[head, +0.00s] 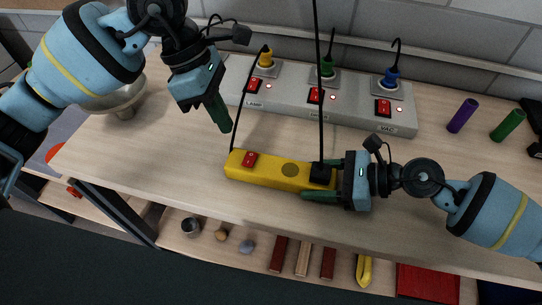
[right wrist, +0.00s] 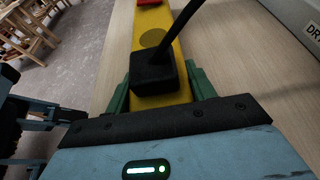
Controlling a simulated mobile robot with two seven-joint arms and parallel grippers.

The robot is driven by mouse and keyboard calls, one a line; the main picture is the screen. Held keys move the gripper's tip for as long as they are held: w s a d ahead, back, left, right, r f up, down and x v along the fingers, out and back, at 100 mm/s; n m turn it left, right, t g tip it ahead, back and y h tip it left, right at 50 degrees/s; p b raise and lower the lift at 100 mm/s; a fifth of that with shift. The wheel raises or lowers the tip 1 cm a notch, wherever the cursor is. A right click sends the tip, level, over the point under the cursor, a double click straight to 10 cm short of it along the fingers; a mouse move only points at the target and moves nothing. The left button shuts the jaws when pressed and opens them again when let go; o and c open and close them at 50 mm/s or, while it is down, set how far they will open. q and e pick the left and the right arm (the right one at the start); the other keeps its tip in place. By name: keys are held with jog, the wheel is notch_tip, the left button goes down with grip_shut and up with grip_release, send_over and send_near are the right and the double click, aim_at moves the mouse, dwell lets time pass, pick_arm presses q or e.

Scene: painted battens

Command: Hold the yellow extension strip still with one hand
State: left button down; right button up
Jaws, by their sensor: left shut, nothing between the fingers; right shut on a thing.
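The yellow extension strip (head: 276,171) lies on the wooden table in the head view. It has a red switch (head: 249,159) near its left end, a dark round socket in the middle and a black plug (head: 322,174) at its right end. My right gripper (head: 322,180) is shut around the strip's right end, one green finger on each side. In the right wrist view, the strip (right wrist: 176,50) runs up between the green fingers, with the black plug (right wrist: 153,72) on it. My left gripper (head: 223,124) is shut and empty, above the table, up and left of the strip.
A grey socket panel (head: 296,97) with three red switches and yellow, green and blue plugs stands behind the strip. Black cords hang in front of it. A purple cylinder (head: 463,115) and a green cylinder (head: 507,125) lie at the right. A bowl (head: 117,100) is at the left.

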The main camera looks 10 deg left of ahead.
pick_arm(q)
jog(key=a+r+n+h, duration=0.1)
jog(key=n, duration=1)
jog(key=a+n+h, duration=0.2)
jog(key=n, duration=1)
jog(key=w+a+r+n+h, duration=0.1)
jog(key=a+n+h, duration=0.1)
jog(key=n, duration=0.9)
jog(key=shift+w+r+g, duration=0.1)
jog(key=shift+r+g, duration=0.2)
jog(key=shift+r, duration=0.05)
jog(key=shift+d, duration=0.1)
